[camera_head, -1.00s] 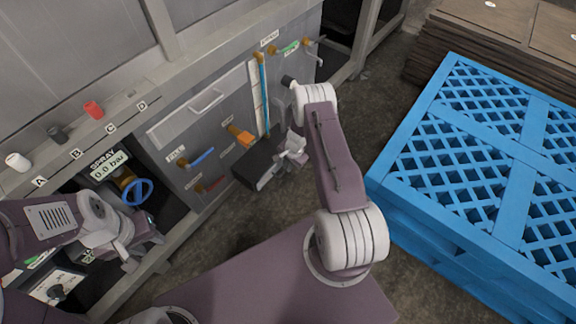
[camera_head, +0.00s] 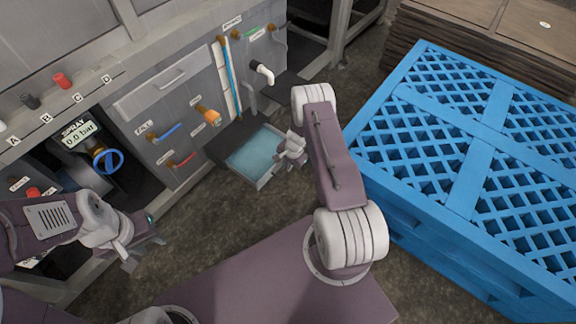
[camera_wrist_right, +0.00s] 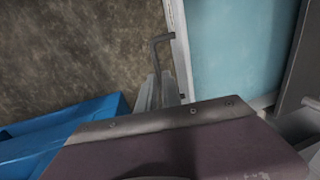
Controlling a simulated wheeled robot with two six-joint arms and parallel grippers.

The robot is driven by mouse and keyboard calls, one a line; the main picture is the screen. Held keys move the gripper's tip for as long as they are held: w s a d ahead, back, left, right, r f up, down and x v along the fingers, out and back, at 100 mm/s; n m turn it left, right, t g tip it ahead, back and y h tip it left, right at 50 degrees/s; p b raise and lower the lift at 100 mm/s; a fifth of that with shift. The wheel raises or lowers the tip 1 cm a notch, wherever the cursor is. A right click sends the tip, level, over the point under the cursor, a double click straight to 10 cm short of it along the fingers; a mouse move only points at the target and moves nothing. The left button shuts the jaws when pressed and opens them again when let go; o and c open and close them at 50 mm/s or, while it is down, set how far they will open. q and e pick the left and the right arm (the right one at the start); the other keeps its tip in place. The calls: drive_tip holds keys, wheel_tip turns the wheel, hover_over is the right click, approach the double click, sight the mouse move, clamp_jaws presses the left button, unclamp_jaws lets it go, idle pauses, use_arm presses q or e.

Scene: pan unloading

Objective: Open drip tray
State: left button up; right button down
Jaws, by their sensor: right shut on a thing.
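The drip tray (camera_head: 227,170) is a grey, drawer-like tray at the foot of the machine. It stands pulled out, and its pale blue inside (camera_head: 250,152) shows. In the right wrist view its blue inside (camera_wrist_right: 235,45) and pale front wall (camera_wrist_right: 180,40) fill the upper middle. My right gripper (camera_head: 279,160) is at the tray's front edge, shut on the tray's thin grey handle (camera_wrist_right: 157,50). The fingertips are small and partly hidden in the head view. My left gripper (camera_head: 148,254) is open and empty at lower left, away from the tray.
A stack of blue pallets (camera_head: 450,150) stands close to the right of my right arm. The machine front carries a blue fill lever (camera_head: 166,132), a red lever (camera_head: 184,160), an orange valve (camera_head: 208,116) and a white-tipped spout (camera_head: 263,73). Bare floor (camera_head: 215,215) lies before the tray.

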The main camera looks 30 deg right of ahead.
drive_tip(key=c, duration=1.5)
unclamp_jaws()
drive_tip(key=r+p, duration=0.1)
drive_tip(key=r, duration=0.2)
drive_tip(key=s+r+p, duration=0.1)
drive_tip(key=r+p, duration=0.1)
drive_tip(key=r, duration=0.1)
drive_tip(key=r+p, duration=0.1)
drive_tip(key=r, duration=0.2)
drive_tip(key=shift+s+d, duration=0.3)
drive_tip(key=shift+d, duration=0.05)
